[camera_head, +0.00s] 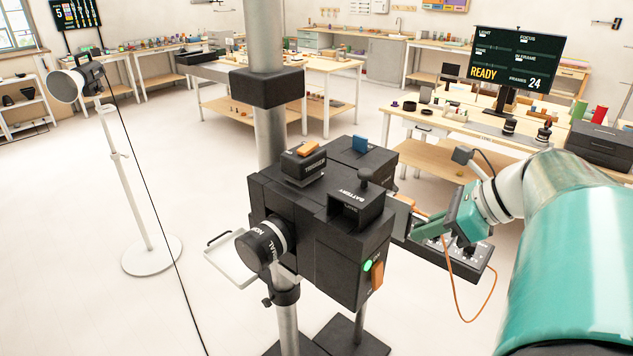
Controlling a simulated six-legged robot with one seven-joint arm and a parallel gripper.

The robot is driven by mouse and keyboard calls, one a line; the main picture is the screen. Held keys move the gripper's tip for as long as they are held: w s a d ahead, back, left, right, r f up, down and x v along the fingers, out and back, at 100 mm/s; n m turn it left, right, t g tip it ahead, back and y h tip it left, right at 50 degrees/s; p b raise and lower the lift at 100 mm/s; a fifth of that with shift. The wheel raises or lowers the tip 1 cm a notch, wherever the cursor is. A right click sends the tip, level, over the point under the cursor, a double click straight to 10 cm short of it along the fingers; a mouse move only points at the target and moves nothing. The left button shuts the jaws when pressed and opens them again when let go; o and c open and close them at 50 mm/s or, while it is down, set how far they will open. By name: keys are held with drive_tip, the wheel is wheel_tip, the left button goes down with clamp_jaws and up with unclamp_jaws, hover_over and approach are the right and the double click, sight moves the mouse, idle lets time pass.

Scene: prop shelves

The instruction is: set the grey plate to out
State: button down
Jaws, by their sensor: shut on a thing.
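A large black box camera (325,215) stands on a metal column. A flat grey plate (400,217) shows at its right side, partly hidden by the camera body. My teal gripper (424,229) is to the right of the camera, its fingers at the plate's outer end and shut on it. The exact contact is small and hard to see. How far the plate stands out of the camera cannot be told.
A pale tray-like panel with a dark handle (232,258) is at the camera's left. A control box (455,258) with knobs and an orange cable (458,298) hangs below my gripper.

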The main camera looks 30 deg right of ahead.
drive_tip(key=s, duration=0.1)
drive_tip(key=s+d, duration=0.1)
drive_tip(key=s, duration=0.2)
drive_tip(key=shift+d, duration=0.25)
drive_tip(key=c, duration=1.5)
unclamp_jaws()
drive_tip(key=v, duration=1.3)
drive_tip(key=shift+s+d+r, duration=0.15)
drive_tip(key=shift+s+r, duration=0.05)
drive_tip(key=shift+r, duration=0.15)
drive_tip(key=shift+s, duration=0.1)
